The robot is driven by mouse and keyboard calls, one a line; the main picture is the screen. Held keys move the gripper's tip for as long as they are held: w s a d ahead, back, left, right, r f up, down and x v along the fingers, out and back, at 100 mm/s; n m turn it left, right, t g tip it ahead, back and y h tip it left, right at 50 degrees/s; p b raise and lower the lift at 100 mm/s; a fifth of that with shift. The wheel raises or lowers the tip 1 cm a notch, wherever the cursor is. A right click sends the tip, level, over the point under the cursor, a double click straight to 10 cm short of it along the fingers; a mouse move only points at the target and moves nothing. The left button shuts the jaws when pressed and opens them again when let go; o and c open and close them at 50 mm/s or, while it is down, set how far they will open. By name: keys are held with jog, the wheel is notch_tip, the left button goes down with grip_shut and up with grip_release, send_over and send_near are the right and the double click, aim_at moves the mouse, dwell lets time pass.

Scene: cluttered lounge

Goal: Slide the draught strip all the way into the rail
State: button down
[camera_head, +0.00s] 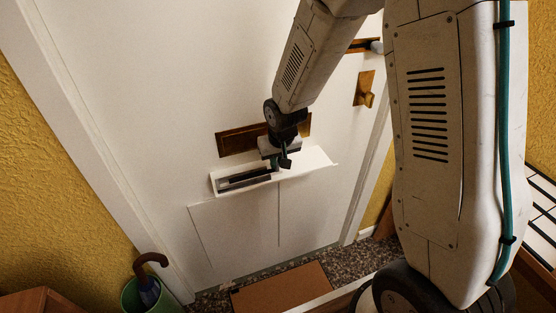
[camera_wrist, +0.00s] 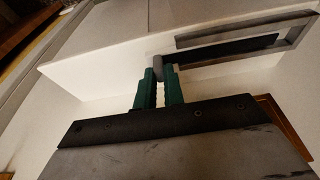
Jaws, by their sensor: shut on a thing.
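The draught strip (camera_head: 250,179) is a dark, narrow bar lying lengthwise along the pale metal rail (camera_head: 220,189) on a white ledge on the door. In the wrist view the strip (camera_wrist: 225,52) lies partly within the frame of the rail (camera_wrist: 300,34), and its near end sticks out past the rail toward my gripper. A short stretch of the rail beyond the strip's far end looks empty. My gripper (camera_head: 284,161) has green fingers, which also show in the wrist view (camera_wrist: 160,82). They are shut on the grey end piece of the strip.
The white ledge (camera_head: 316,159) runs on to the right of my gripper. A brass plate (camera_head: 236,141) is behind my wrist, and a brass handle (camera_head: 365,90) is at upper right. A green bin with an umbrella (camera_head: 148,289) stands at lower left. A brown mat (camera_head: 283,289) lies below.

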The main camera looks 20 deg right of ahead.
jog(key=shift+a, duration=1.3)
dwell(0.4)
jog(key=c, duration=1.4)
grip_release()
jog(key=shift+c, duration=0.2)
jog(key=shift+r, duration=0.1)
jog(key=v, duration=0.7)
jog(key=shift+r, duration=0.3)
jog(key=shift+s, duration=0.15)
